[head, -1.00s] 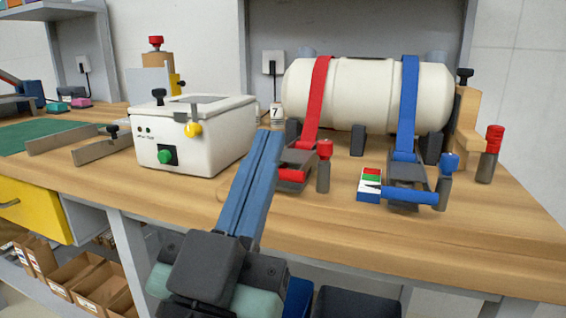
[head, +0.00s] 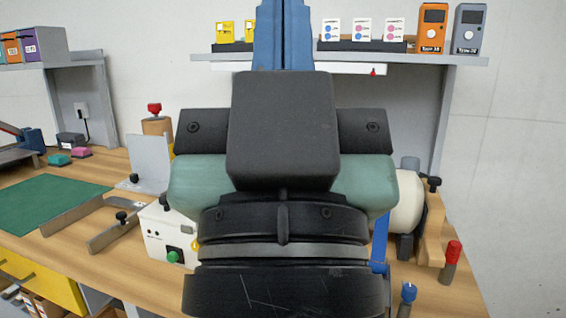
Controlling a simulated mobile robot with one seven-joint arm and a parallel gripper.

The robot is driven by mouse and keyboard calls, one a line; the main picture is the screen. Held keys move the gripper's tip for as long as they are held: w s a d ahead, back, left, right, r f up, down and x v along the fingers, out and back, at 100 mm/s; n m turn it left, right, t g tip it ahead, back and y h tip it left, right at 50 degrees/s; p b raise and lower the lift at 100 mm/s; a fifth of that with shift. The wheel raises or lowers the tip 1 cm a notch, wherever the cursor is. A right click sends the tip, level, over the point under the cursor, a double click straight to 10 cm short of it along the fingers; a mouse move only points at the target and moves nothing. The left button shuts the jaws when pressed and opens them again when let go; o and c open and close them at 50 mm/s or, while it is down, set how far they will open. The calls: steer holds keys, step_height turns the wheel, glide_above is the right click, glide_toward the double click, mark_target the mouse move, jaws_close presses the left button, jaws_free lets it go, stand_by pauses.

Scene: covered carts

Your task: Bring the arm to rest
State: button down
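My gripper (head: 283,36) is raised close in front of the camera, in the middle of the head view. Its blue fingers point up and lie side by side with no gap that I can see. Their tips run past the top edge of the picture. No held object shows. The dark and green gripper body and wrist hide much of the bench behind.
The white box (head: 160,240) with a green button and the white cylinder (head: 408,205) are partly hidden behind my arm. Red-capped (head: 452,262) and blue-capped (head: 407,297) posts stand right. A shelf (head: 420,62) holds boxes and orange and grey devices.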

step_height(320, 180, up, 22)
steer(key=p, duration=1.9)
steer(key=shift+f, duration=0.1)
